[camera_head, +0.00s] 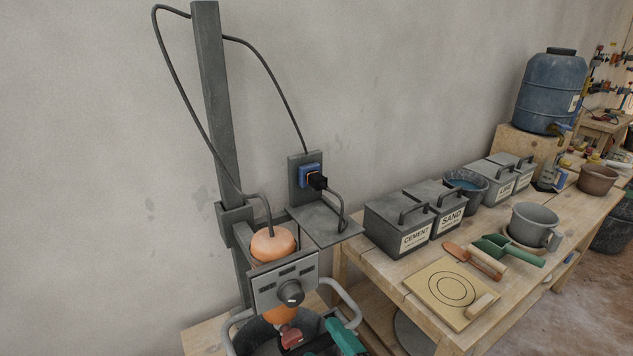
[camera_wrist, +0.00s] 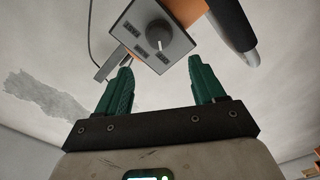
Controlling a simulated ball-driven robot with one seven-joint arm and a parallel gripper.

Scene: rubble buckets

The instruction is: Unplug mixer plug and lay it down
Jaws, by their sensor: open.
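The black mixer plug (camera_head: 318,182) sits in the blue socket (camera_head: 308,170) on a grey upright plate, in the head view. Its cable (camera_head: 341,208) bends down to a small grey shelf (camera_head: 325,222) below. The mixer's orange motor (camera_head: 272,244) is on the grey post, with a grey control box (camera_head: 270,286) and dial under it. My gripper (camera_wrist: 160,75) is open and empty, its green fingers spread below the control box (camera_wrist: 150,36) in the wrist view. In the head view a green finger shows low by the mixer handle, well below the plug. The plug is not visible in the wrist view.
A wooden bench (camera_head: 377,293) to the right holds grey cement (camera_head: 397,226) and sand (camera_head: 444,214) boxes, a square board (camera_head: 450,291), trowels and a grey pot (camera_head: 533,217). A dark bucket (camera_head: 258,334) stands below the mixer. The mixer's curved handles flank the control box.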

